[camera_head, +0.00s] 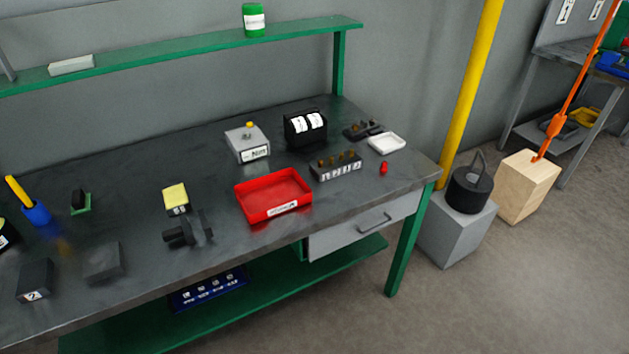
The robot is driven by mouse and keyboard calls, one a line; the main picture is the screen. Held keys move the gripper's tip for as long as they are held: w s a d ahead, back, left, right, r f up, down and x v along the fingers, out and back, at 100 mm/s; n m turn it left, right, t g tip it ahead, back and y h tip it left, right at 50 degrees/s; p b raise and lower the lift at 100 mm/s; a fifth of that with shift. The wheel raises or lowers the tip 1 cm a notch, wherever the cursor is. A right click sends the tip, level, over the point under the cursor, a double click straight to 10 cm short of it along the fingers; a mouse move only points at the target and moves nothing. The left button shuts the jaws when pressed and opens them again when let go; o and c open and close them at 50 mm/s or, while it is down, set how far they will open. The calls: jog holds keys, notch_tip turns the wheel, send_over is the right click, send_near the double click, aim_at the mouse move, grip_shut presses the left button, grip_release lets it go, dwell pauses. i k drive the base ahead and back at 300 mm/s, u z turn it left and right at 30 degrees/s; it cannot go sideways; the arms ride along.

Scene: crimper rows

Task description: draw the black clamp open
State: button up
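A black clamp-like fixture (188,234) sits on the dark workbench top (130,215), left of the red tray and near the front edge. It has a round dark knob or cylinder on its left and an upright plate on its right. It is small and dark against the dark surface, so I cannot tell whether its jaws are open or shut. My gripper is not in view.
A red tray (273,195) and a yellow-topped block (176,199) stand close to the fixture. Dark blocks (35,281) lie at the front left. A grey box (247,143), label rolls (306,128) and a crimper row (336,167) stand farther back. A green shelf (200,48) runs above.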

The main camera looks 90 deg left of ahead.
aim_at(185, 230)
jog(key=u, duration=4.65)
jog(key=i, duration=0.65)
jog(key=z, duration=0.1)
